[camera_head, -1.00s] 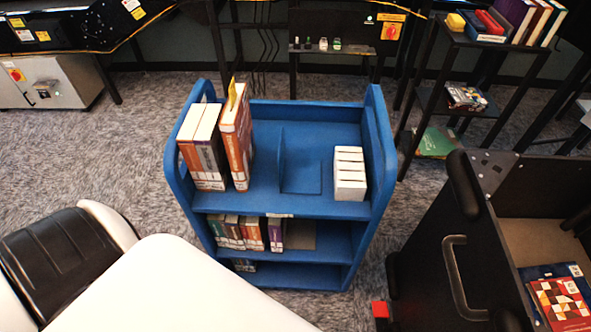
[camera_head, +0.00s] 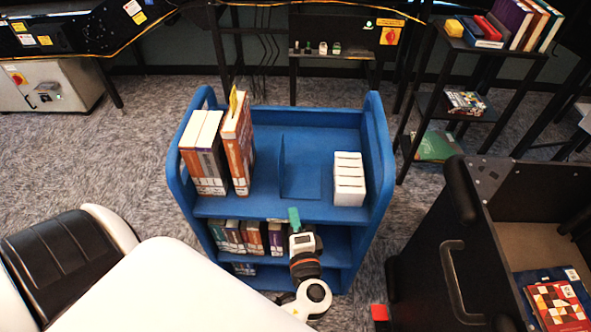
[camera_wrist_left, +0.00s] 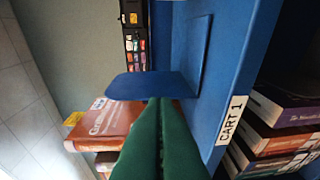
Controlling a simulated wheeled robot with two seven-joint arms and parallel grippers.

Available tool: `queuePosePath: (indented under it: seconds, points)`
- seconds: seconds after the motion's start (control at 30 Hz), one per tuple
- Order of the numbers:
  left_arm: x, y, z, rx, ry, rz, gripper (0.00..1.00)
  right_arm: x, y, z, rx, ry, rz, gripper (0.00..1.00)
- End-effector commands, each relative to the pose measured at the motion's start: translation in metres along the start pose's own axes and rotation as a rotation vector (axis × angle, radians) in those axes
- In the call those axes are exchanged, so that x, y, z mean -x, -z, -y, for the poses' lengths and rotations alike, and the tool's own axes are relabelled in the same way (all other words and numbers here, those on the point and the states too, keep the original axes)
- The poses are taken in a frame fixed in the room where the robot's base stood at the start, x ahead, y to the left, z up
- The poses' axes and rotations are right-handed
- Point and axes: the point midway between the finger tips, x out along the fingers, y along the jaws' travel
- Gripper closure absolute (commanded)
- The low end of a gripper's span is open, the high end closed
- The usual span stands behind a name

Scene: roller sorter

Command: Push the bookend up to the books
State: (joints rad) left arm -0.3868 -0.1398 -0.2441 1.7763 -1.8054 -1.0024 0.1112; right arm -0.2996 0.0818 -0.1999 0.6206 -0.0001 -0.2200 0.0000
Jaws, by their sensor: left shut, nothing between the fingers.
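The blue bookend (camera_head: 300,180) stands upright on the blue cart's top shelf (camera_head: 265,207), its foot extending right. A gap separates this book from the bookend. My left gripper (camera_head: 294,214) is at the shelf's front edge, in front of the bookend. Its green fingers are shut and empty. In the left wrist view the fingers (camera_wrist_left: 158,105) point toward the bookend (camera_wrist_left: 152,86), and the books (camera_wrist_left: 105,122) show beyond. I cannot tell whether the fingers touch the bookend.
Smaller books (camera_head: 250,237) fill part of the lower shelf. A black bin (camera_head: 455,265) stands right of the cart. The shelf edge bears a "CART 1" label (camera_wrist_left: 229,118).

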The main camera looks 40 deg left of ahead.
Motion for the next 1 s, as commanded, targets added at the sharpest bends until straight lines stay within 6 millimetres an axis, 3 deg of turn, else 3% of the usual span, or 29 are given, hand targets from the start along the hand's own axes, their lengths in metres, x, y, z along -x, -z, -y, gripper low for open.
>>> queuePosePath:
  seconds: [1.0]
  points:
    - [-0.136,-0.035,0.001,-0.001,0.002,0.003,1.00,0.000,0.000,-0.003,-0.002,-0.003,0.000,0.64]
